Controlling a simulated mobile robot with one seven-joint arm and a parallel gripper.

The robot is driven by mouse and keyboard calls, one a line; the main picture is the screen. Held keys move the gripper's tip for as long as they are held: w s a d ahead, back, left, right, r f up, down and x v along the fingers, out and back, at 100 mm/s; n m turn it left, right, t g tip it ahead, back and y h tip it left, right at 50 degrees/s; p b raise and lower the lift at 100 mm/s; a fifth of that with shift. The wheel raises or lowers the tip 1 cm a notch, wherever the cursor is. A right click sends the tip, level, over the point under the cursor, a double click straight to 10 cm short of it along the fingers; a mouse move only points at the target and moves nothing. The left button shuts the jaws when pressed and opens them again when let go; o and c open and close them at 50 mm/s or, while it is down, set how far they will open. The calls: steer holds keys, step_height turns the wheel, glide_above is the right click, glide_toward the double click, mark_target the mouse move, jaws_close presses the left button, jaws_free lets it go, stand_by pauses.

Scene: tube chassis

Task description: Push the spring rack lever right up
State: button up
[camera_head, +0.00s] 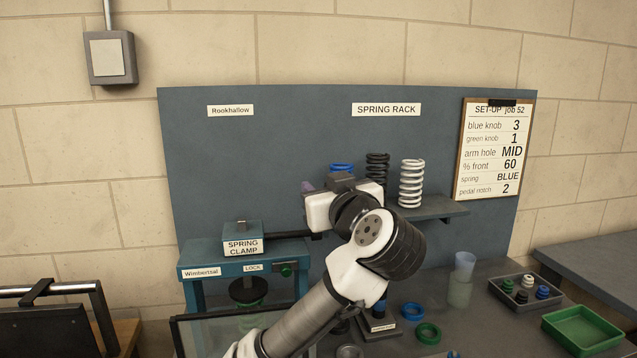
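The spring rack is a grey shelf (440,209) on the blue back panel, under the SPRING RACK sign (386,109). A blue spring (341,168), a black spring (377,165) and a white spring (411,184) stand there, the blue one mostly hidden by my arm. I cannot make out a rack lever; my arm covers the shelf's left part. The white hand of my gripper (321,211) is at the shelf's left end. Its fingers are hidden or indistinct, so contact and opening cannot be told.
The blue SPRING CLAMP stand (242,239) is at left; a dark bar (298,234) runs from it towards my arm. A set-up card (493,150) hangs at right. The bench holds a clear cup (463,270), rings, a grey parts tray (525,290) and a green tray (581,328).

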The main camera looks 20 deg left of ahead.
steer(key=shift+w+a, duration=0.1)
steer(key=shift+w, duration=0.05)
jaws_close()
stand_by(0.4)
